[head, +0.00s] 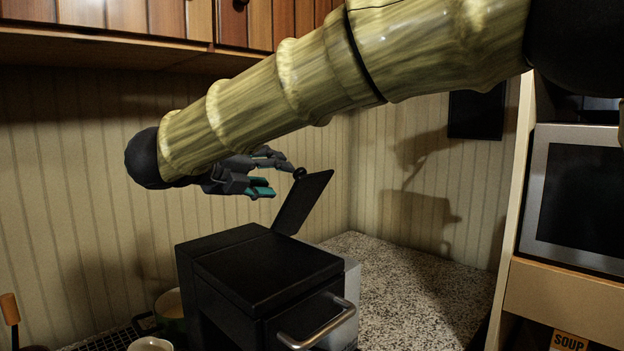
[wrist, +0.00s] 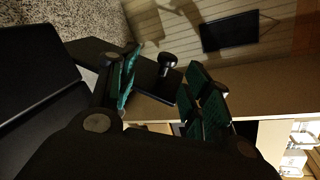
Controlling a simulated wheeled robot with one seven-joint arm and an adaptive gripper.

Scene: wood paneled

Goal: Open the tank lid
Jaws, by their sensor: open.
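The tank lid (head: 303,203) is a thin black panel on top of a black box-shaped machine (head: 270,270). It stands raised at a steep tilt, leaning to the right in the head view, with a round black knob (head: 299,174) near its upper edge. My gripper (head: 276,178) is open and empty just left of the knob. In the wrist view, the knob (wrist: 168,62) and part of the lid (wrist: 155,82) show in the gap between the teal finger pads (wrist: 165,66). I cannot tell whether a finger touches the lid.
A silver handle (head: 318,325) sticks out from the machine's front. Speckled counter (head: 410,285) is clear to its right, beside a microwave (head: 575,195). Wooden cabinets (head: 180,18) hang above. A green pot (head: 170,308) and a soup can (head: 568,341) stand lower down.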

